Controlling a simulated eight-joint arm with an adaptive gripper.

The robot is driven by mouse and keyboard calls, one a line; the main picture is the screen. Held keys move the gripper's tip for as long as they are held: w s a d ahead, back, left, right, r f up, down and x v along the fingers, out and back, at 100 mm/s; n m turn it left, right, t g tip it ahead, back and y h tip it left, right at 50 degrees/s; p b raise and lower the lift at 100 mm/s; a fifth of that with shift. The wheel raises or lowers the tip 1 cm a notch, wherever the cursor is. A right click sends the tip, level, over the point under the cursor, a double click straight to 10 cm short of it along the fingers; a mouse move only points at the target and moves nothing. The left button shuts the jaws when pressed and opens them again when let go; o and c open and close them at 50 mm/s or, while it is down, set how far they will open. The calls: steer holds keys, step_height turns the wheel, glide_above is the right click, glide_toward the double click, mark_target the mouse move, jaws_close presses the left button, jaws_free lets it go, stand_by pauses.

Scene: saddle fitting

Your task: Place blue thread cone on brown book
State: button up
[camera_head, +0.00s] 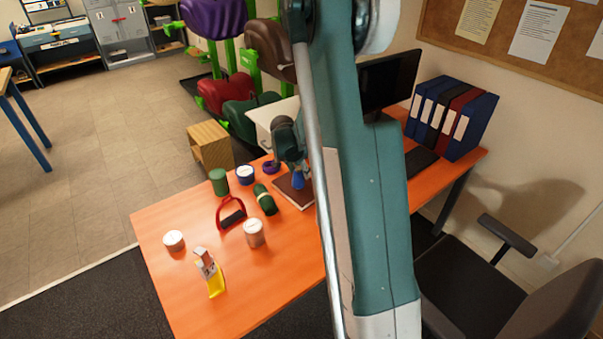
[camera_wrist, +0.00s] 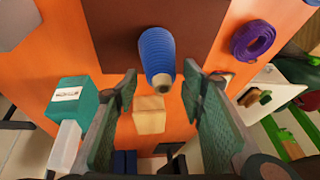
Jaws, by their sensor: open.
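The blue thread cone (camera_wrist: 157,50) appears upright on the brown book (camera_wrist: 112,28), near the book's edge, with its narrow end toward the wrist camera. In the head view the cone (camera_head: 298,181) shows over the book (camera_head: 285,189), just below my gripper (camera_head: 295,168). My gripper is open in the wrist view (camera_wrist: 161,88), one finger on each side of the cone's narrow end. A gap shows between the cone and each finger. My arm hides part of the book's right side in the head view.
A purple ring (camera_head: 271,167) lies close beside the book. A blue-and-white tin (camera_head: 245,174), green cylinder (camera_head: 219,181), dark green roll (camera_head: 265,199) and red-handled item (camera_head: 231,213) stand left of it. The orange table's (camera_head: 180,279) front left has free room. A monitor (camera_head: 390,81) stands behind my arm.

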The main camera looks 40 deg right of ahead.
mark_target(297, 180)
steer(key=v, duration=0.7)
steer(key=shift+r+p, duration=0.4)
steer(key=shift+p, duration=0.05)
steer(key=shift+a, duration=0.1)
steer(key=s+a+r+n+t+y, duration=0.1)
steer(key=s+a+r+n, duration=0.3)
steer(key=s+a+r, duration=0.45)
steer(key=s+a+r+n+t+y, duration=0.15)
steer(key=s+a+r+n, duration=0.3)
steer(key=a+r, duration=0.6)
steer(key=s+a+r+n+t+y, duration=0.1)
steer(key=s+a+n, duration=0.7)
steer(key=s+a, duration=0.8)
steer(key=s+t+y, duration=0.1)
steer(key=s, duration=0.3)
steer(key=shift+r+t, duration=0.2)
steer(key=shift+t, duration=0.15)
